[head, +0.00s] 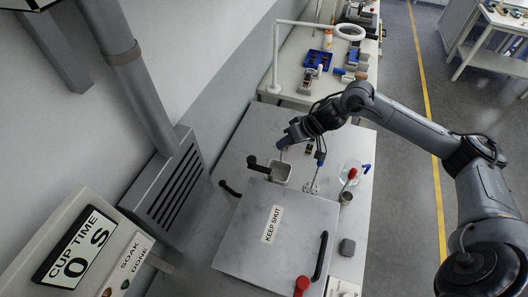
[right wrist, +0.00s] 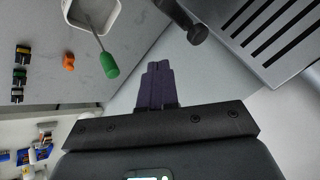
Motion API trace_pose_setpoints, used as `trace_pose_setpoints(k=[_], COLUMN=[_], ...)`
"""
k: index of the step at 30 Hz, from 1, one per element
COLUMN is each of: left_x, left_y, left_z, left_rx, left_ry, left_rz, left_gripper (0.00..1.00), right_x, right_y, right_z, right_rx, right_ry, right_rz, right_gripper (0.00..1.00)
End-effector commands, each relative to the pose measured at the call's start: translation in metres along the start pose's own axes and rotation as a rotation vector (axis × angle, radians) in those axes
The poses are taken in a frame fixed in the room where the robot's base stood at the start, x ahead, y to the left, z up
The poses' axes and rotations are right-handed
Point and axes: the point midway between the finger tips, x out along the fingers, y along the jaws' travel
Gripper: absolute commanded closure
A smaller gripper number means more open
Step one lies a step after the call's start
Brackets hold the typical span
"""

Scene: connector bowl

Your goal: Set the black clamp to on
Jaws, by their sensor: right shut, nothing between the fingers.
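Several black-handled parts show, and I cannot tell for sure which is the black clamp. One black lever with a round end (head: 256,164) sits beside the pale bowl (head: 281,172). In the right wrist view a black lever (right wrist: 190,24) shows ahead and to the right of the fingertips, apart from them. A small metal fixture (head: 311,188) stands at the far edge of the grey lidded box. My right gripper (head: 283,142) is above the table beyond the bowl; its purple fingers (right wrist: 155,80) are shut and empty. My left gripper is not in view.
The box lid (head: 285,215) marked KEEP SHUT has a black handle (head: 320,256) on the right. A red-topped tool stands in a cup (head: 346,197). A vented grey housing (head: 168,185) stands left. A green-handled tool (right wrist: 109,65) leans in the bowl; an orange part (right wrist: 68,62) lies nearby.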

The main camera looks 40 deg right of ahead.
Motion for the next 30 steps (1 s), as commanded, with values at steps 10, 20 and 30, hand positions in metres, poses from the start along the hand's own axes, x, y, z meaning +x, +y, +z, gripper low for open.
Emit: trace_pose_setpoints(k=[10,20,30], left_x=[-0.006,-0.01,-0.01], left_y=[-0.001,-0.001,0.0], left_z=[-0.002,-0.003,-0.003], left_rx=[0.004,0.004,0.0], left_ry=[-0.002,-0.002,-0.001], left_rz=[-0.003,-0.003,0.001], left_gripper=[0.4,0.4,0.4], right_x=[0.054,0.067,0.068], right_y=[-0.013,-0.034,-0.035], right_z=[-0.002,0.0,0.0], right_rx=[-0.003,-0.002,-0.001], right_ry=[0.003,0.001,0.002], right_rz=[-0.004,0.001,0.001], right_gripper=[1.0,1.0,1.0])
